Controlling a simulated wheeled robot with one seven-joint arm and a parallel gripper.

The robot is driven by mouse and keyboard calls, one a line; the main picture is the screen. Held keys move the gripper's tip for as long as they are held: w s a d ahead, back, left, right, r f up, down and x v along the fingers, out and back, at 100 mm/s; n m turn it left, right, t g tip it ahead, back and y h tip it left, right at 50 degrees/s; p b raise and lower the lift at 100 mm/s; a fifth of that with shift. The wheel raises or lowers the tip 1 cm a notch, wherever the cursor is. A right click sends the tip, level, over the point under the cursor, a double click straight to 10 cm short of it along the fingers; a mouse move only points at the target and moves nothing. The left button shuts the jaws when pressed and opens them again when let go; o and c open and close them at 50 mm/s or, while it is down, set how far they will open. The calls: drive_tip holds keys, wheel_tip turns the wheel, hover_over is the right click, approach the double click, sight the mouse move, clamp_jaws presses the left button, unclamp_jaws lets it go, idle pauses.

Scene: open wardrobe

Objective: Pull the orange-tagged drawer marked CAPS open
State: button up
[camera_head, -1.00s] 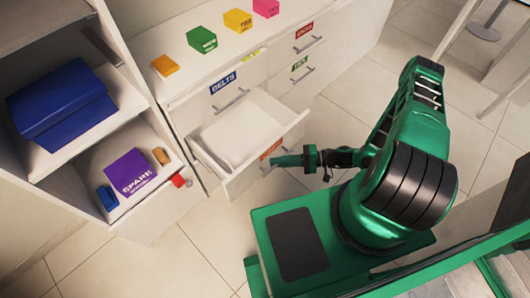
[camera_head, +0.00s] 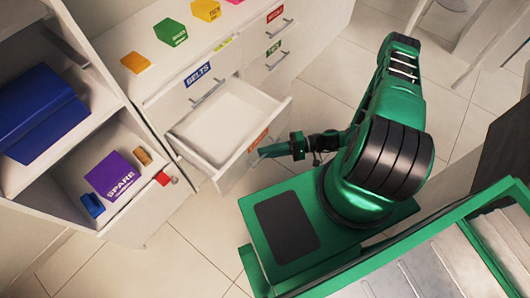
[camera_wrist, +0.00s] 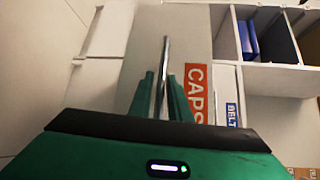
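The CAPS drawer (camera_head: 214,122) is pulled partly out of the white dresser, and its empty inside shows. Its orange tag (camera_head: 258,140) is on the front panel, and CAPS reads clearly on the tag in the wrist view (camera_wrist: 195,92). My gripper (camera_head: 266,151) is at this front, beside the tag. In the wrist view my green fingers (camera_wrist: 163,98) lie on either side of the thin metal handle (camera_wrist: 164,55) and appear shut on it.
The shut BELTS drawer (camera_head: 197,75) is above the open one. Shut drawers with red (camera_head: 275,14) and green (camera_head: 273,48) tags are to the right. An open shelf unit with a purple SPARE box (camera_head: 115,178) stands left. Clear tiled floor (camera_head: 185,240) lies in front.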

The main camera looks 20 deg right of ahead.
drive_tip(key=v, duration=1)
drive_tip(key=shift+d, duration=0.35)
drive_tip(key=shift+s, duration=0.1)
drive_tip(key=w+d+r+n+g+h, duration=0.1)
drive_tip(key=d+r+g+h, duration=0.35)
drive_tip(key=r, duration=0.65)
drive_tip(key=d+r+n+g+h, duration=0.15)
drive_tip(key=d+r+h, duration=0.45)
drive_tip(key=r, duration=0.6)
drive_tip(key=s+r+m+t+h, duration=0.1)
drive_tip(key=s+r+m+h, duration=0.1)
drive_tip(key=s+r, duration=0.4)
drive_tip(key=s+a+r+m+h, duration=0.1)
drive_tip(key=s+r, duration=0.6)
drive_tip(key=r, duration=0.9)
drive_tip(key=shift+s+m+t+h, duration=0.35)
drive_tip(key=shift+m+h, duration=0.3)
drive_tip(key=shift+h, duration=0.4)
